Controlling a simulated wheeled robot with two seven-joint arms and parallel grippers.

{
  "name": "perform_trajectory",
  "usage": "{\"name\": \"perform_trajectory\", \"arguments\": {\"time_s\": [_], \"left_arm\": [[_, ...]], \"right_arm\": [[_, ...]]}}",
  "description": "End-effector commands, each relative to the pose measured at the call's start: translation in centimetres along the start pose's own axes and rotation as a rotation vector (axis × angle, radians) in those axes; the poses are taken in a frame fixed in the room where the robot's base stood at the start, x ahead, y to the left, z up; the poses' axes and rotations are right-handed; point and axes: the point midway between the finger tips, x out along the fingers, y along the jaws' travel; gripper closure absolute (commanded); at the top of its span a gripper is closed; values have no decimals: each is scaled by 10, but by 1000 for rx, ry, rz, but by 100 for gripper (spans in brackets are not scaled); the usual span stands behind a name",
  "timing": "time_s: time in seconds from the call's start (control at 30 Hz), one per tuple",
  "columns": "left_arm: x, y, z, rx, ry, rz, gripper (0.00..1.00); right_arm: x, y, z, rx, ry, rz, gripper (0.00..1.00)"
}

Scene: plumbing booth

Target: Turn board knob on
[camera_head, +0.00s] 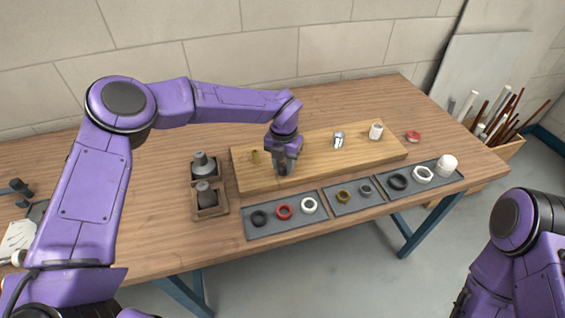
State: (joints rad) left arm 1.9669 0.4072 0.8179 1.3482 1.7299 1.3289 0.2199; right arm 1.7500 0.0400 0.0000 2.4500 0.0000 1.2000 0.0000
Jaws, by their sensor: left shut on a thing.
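A light wooden board (313,158) lies on the workbench, with a small brass fitting (254,157), a silver fitting (338,140) and a white cylindrical fitting (376,131) on it. My left gripper (286,168) points down at the board between the brass and silver fittings. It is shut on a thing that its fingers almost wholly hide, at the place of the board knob. I cannot make out the knob's shape or which way it is turned. My right arm shows at the lower right, but its gripper is out of view.
Grey trays (283,228) with rings and fittings lie along the front edge. Two wooden holders (222,211) with grey parts stand left of the board. A red ring (413,136) lies right of it. A box of pipes (499,140) stands beyond the bench's right end.

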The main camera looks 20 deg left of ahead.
Motion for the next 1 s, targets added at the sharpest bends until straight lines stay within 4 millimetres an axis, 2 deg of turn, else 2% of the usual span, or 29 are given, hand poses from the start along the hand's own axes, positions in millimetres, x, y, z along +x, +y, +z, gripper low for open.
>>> {"name": "perform_trajectory", "arguments": {"time_s": [0.5, 0.7, 1.0], "left_arm": [[3, 0, -3, 455, 9, -3, 96], [4, -1, -3, 577, 11, -3, 96], [4, -1, -3, 671, 11, -4, 96]], "right_arm": [[-10, 1, -4, 0, 0, 0, 57], [-13, 1, -5, 0, 0, 0, 57], [-14, 1, -6, 0, 0, 0, 57]]}}
